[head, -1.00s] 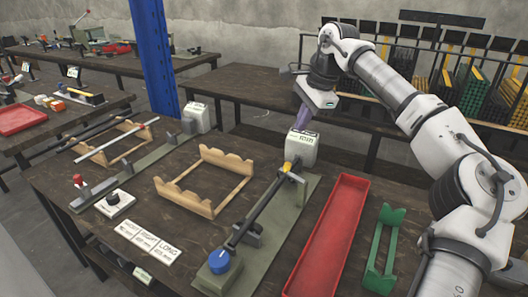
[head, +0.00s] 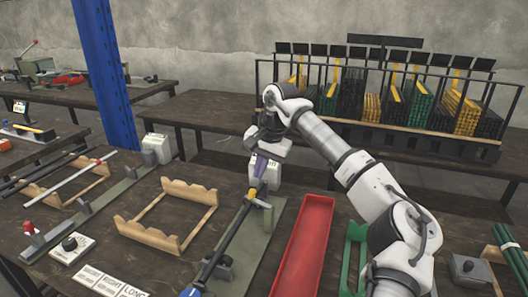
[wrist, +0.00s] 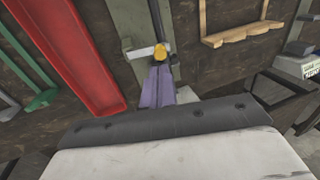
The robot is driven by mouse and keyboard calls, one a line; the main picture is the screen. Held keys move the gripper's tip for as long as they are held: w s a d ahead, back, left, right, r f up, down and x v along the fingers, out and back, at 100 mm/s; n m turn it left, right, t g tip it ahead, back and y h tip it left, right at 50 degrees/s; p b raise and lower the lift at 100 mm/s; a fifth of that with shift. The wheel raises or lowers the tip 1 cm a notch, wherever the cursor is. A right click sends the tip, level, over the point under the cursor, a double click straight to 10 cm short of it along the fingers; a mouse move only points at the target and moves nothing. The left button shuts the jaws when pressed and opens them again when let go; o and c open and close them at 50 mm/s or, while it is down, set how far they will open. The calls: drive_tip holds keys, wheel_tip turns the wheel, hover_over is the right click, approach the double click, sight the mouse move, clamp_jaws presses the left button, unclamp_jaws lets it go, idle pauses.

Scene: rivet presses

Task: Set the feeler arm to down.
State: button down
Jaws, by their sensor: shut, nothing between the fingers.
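A small part with a yellow tip (head: 252,193) sits at the far end of the olive-green fixture (head: 240,262), by a white box (head: 268,172). It looks like the feeler arm, but I cannot tell its setting. A long dark rod (head: 226,240) lies along this fixture. My gripper (head: 257,181) has purple fingers, shut and empty, pointing down close to the yellow tip. In the wrist view the yellow tip (wrist: 160,50) shows just beyond the closed fingertips (wrist: 158,70), beside a pale bar (wrist: 139,53). I cannot tell whether they touch.
A red tray (head: 304,245) and a green rack (head: 353,255) lie right of the fixture. A wooden rack (head: 180,212) lies left, with another fixture (head: 95,203) and white box (head: 157,148) beyond. A blue pillar (head: 103,75) stands behind.

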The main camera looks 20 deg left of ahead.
sight(246, 196)
drive_tip(key=shift+p+x, duration=0.4)
drive_tip(key=shift+x, duration=1.95)
drive_tip(key=shift+a+f, duration=0.35)
drive_tip(key=shift+a, duration=0.15)
drive_tip(key=shift+a+f, duration=0.35)
drive_tip(key=shift+a, duration=0.2)
